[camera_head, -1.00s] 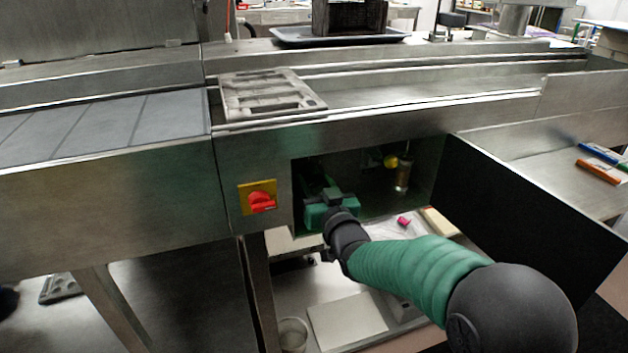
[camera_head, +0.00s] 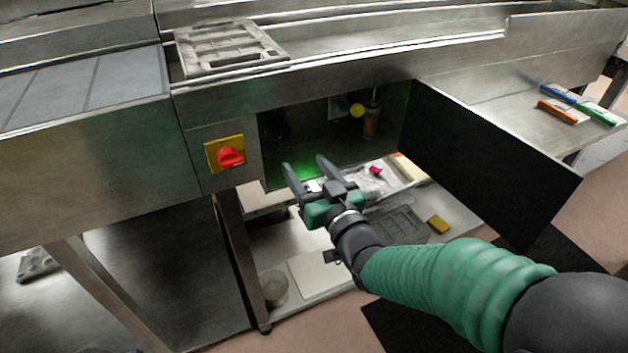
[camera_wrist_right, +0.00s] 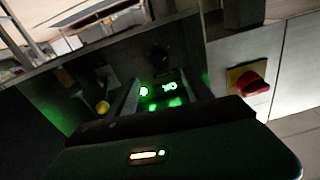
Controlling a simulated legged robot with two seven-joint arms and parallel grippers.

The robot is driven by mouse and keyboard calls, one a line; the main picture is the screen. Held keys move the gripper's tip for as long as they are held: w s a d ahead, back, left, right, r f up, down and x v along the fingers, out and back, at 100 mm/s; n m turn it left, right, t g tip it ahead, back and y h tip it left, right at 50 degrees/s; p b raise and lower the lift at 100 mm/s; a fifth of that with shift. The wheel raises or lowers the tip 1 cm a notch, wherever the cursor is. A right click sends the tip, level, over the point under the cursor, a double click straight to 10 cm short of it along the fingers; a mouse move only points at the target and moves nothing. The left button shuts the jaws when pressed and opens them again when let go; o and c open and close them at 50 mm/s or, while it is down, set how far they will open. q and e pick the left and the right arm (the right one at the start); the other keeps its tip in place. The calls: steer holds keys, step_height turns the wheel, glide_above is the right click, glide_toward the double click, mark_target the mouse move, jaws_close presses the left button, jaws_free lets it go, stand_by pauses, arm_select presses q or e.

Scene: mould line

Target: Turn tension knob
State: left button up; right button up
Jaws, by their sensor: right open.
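A dark round knob (camera_head: 279,124) shows faintly on the shaded inside of the open compartment (camera_head: 330,155), at its left. I take it for the tension knob; it also shows in the right wrist view (camera_wrist_right: 159,54). My right gripper (camera_head: 305,166) is open and empty at the compartment's lower front, below and a little right of the knob, apart from it. In the right wrist view its dark body fills the bottom, with green glow between the fingers. Which way the knob is set is too dark to tell. My left gripper is not in view.
A red rotary switch (camera_head: 230,157) on a yellow plate sits left of the opening. A black door (camera_head: 485,165) stands open at the right. A shelf (camera_head: 320,280) below holds loose items.

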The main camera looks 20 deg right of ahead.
arm_select(q)
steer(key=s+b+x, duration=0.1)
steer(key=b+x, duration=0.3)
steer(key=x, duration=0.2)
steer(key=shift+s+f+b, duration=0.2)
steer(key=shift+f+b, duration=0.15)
steer(key=shift+b, duration=0.05)
arm_select(e)
steer(key=s, duration=0.3)
steer(key=shift+f, duration=0.3)
steer(key=shift+d, duration=0.1)
